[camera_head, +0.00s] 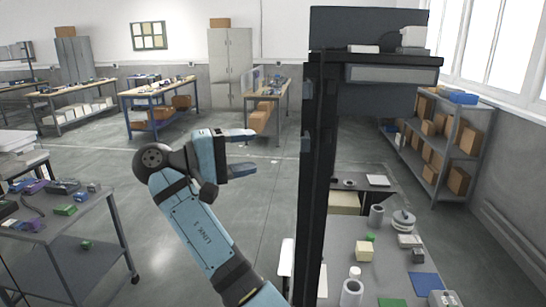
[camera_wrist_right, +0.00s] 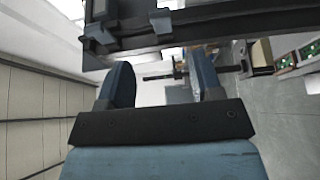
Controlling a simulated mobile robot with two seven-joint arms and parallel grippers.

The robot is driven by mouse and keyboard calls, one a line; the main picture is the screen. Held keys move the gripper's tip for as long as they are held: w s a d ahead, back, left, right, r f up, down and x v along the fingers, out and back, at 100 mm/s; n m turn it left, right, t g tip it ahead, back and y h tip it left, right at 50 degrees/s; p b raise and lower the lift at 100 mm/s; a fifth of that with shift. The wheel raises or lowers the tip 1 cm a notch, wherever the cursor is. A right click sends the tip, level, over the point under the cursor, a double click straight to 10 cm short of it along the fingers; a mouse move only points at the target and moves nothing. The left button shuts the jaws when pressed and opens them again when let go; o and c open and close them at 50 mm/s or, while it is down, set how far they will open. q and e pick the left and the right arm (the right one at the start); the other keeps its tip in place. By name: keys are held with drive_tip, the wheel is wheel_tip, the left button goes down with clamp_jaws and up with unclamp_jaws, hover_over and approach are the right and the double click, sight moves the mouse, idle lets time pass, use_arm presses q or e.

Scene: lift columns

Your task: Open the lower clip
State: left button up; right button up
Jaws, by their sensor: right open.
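A dark upright lift column (camera_head: 315,170) stands right of centre in the head view. My right gripper (camera_head: 249,153) is left of it, with its two blue fingers spread and pointing right, apart from the column. In the right wrist view the open fingers (camera_wrist_right: 162,80) have nothing between them. A dark rail (camera_wrist_right: 220,22) crosses the top of that view, beyond the fingertips. A small grey bracket-like part (camera_wrist_right: 100,38) sits on it; I cannot tell whether this is the lower clip. My left gripper is not in view.
A grey bench (camera_head: 340,238) with small parts and cylinders lies right of the column. A dark cart (camera_head: 70,240) with loose parts stands at the left. A shelf (camera_head: 440,140) with boxes is at the right wall. The floor (camera_head: 120,160) behind my arm is clear.

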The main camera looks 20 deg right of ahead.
drive_tip(key=shift+w+a, duration=0.1)
drive_tip(key=shift+a, duration=1.1)
